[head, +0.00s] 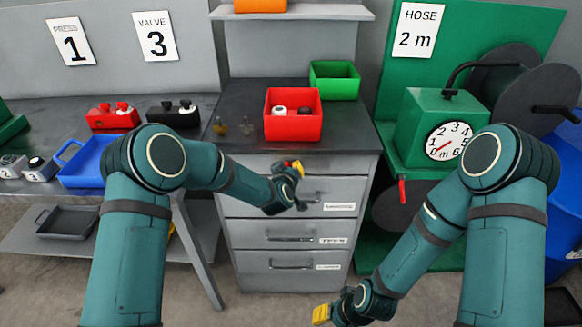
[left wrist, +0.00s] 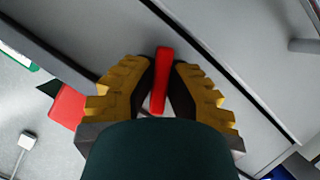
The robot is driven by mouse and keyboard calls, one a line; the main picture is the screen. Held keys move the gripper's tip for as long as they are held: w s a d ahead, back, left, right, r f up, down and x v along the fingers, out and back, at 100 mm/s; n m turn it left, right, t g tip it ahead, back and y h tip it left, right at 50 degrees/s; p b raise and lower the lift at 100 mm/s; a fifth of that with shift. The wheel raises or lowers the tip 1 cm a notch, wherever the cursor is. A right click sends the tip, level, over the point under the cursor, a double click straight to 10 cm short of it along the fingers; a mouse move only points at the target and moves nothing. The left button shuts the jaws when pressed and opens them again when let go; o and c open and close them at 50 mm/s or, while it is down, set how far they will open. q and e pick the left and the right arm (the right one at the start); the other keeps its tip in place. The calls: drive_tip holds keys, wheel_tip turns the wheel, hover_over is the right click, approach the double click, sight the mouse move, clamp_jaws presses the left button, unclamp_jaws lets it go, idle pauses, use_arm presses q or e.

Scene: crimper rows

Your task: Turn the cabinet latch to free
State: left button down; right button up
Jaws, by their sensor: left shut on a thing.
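The grey drawer cabinet (head: 350,175) stands in the middle of the head view, with several handled drawers. The red cabinet latch (head: 298,165) is at the upper front of the cabinet; in the left wrist view it is a narrow red bar (left wrist: 163,75) against the grey front. My left gripper (head: 290,164) is at the latch, its yellow fingers on both sides of it and shut on it. Part of the latch is hidden by the fingers. My right gripper (head: 322,314) is low at the bottom of the head view, away from the cabinet; its jaw opening is unclear.
A red bin (head: 293,128) and a green bin (head: 335,82) stand on the cabinet top. A blue tray (head: 85,172) is on the left bench. The green hose reel (head: 425,112) with a dial stands at right. Floor before the cabinet is clear.

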use_arm(q)
drive_tip(key=shift+d+r+m+y+p, duration=0.1)
drive_tip(key=shift+r+m+y+p, duration=0.1)
drive_tip(key=shift+m+y+p, duration=1.25)
drive_tip(key=shift+m+y, duration=0.05)
drive_tip(key=shift+m, duration=0.4)
drive_tip(key=shift+f, duration=0.15)
drive_tip(key=c, duration=1)
unclamp_jaws()
drive_tip(key=shift+f, duration=0.1)
drive_tip(key=v, duration=1.2)
